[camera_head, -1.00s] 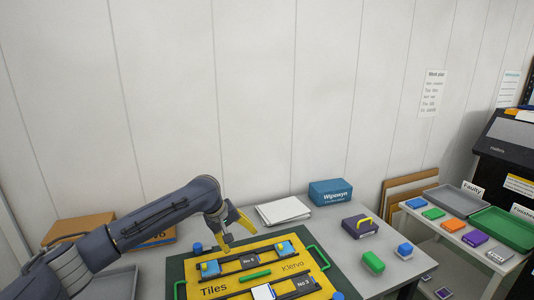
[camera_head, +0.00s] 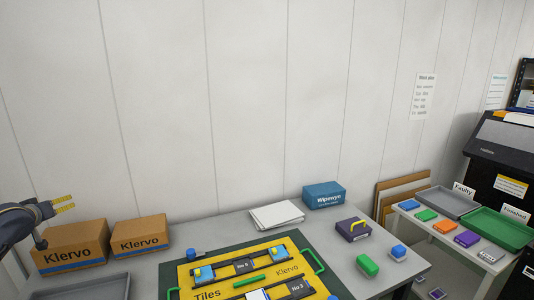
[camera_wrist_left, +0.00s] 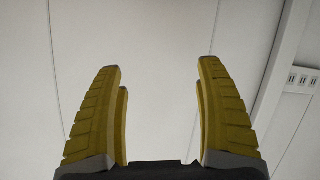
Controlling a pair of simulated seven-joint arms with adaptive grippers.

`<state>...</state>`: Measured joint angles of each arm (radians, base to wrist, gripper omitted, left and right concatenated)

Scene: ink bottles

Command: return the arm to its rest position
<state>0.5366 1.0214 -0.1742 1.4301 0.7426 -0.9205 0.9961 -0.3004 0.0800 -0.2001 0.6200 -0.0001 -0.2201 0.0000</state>
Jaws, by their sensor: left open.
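My left gripper (camera_head: 64,203) has yellow fingers and is at the far left of the head view, raised beside and above the Klervo boxes. In the left wrist view its two fingers (camera_wrist_left: 160,110) stand wide apart with nothing between them, facing the bare wall. My right gripper is not in view. The yellow Tiles board (camera_head: 215,283) lies on a dark green mat (camera_head: 170,272) on the table, well to the right of my left gripper.
Two cardboard Klervo boxes (camera_head: 72,246) (camera_head: 139,234) stand below and right of the gripper. A grey tray (camera_head: 95,288) lies at the front left. Papers (camera_head: 277,214), a blue Wipewyn box (camera_head: 323,195), a purple block (camera_head: 352,231) and a green block (camera_head: 367,266) are on the table.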

